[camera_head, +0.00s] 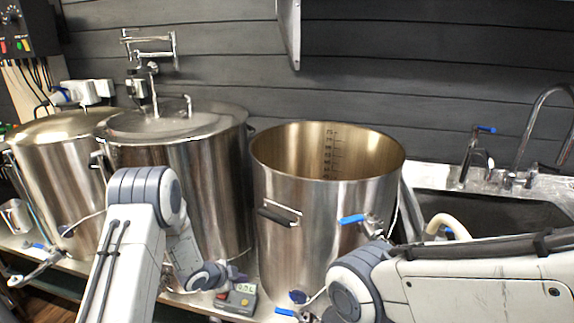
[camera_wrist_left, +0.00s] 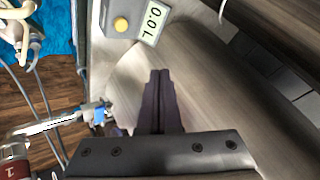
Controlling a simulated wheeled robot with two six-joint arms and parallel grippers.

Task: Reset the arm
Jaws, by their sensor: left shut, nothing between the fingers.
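My left arm (camera_head: 140,245) comes in from the lower left in the head view and bends down in front of the middle lidded kettle. Its dark left gripper (camera_head: 236,271) is small there, close to a grey control box (camera_head: 237,299) with a display and buttons. In the left wrist view the gripper's two dark fingers (camera_wrist_left: 160,76) lie together, shut and empty, with the box (camera_wrist_left: 124,22) above them, its display reading 0.0 L. My right arm (camera_head: 470,283) reaches in from the lower right; its gripper is not in view.
Two lidded steel kettles, left (camera_head: 62,165) and middle (camera_head: 195,155), stand beside an open kettle (camera_head: 300,220) with a blue-handled valve (camera_head: 353,219). A sink (camera_head: 490,213) with taps is at the right. A valve with hoses (camera_wrist_left: 50,124) shows left in the wrist view.

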